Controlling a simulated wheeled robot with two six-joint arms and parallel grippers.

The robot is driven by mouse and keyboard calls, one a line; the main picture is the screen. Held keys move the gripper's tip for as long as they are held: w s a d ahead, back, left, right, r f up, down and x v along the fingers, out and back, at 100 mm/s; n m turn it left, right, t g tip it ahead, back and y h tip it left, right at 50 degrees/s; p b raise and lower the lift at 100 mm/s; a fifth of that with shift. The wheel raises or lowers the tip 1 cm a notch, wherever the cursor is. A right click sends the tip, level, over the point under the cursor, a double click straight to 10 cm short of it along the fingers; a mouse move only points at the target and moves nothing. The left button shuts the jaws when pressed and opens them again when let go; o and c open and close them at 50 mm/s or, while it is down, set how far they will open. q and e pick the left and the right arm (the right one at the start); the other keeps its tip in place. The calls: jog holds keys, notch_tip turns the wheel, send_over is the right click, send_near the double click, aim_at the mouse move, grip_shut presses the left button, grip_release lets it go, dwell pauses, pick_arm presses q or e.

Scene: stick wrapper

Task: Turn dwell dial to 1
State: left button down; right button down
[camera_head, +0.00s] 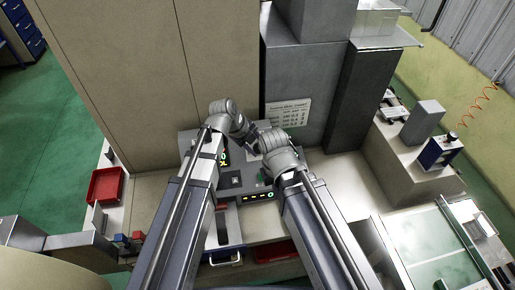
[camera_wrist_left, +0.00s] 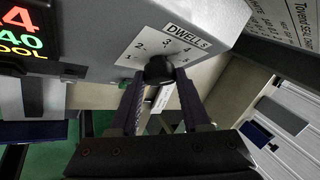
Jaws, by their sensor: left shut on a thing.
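The dwell dial (camera_wrist_left: 158,70) is a small black knob on a white plate marked "DWELL s", with numbers 1 to 5 arched around it. My left gripper (camera_wrist_left: 159,82) has one finger on each side of the knob and is shut on it. I cannot make out which number the dial points to. In the head view my left arm reaches over the control panel (camera_head: 232,180), and the dial is hidden there. My right arm's wrist is over the panel's right side; its gripper fingers are hidden.
A lit display (camera_wrist_left: 22,35) is left of the dial plate. A chart (camera_head: 289,112) hangs on the grey machine column behind the panel. A red bin (camera_head: 105,185) is at the left. A side bench with a blue-faced box (camera_head: 438,152) is at the right.

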pick_arm(q)
jog(key=n+b, duration=0.1)
jog(key=n+t+h+b, duration=0.2)
jog(key=shift+s+a+f+n, duration=0.2)
jog(key=shift+s+f+n, duration=0.1)
jog(key=shift+s+f, duration=0.1)
jog(key=n+t+h+b, duration=0.1)
jog(key=n+t+b, duration=0.1)
jog(key=b, duration=0.1)
jog(key=shift+r+n+t+b, duration=0.1)
jog(key=shift+n+t+b, duration=0.3)
jog(key=shift+n, duration=0.2)
jog(key=shift+c, duration=1.8)
grip_release()
jog(key=shift+w, duration=0.1)
jog(key=shift+r, duration=0.1)
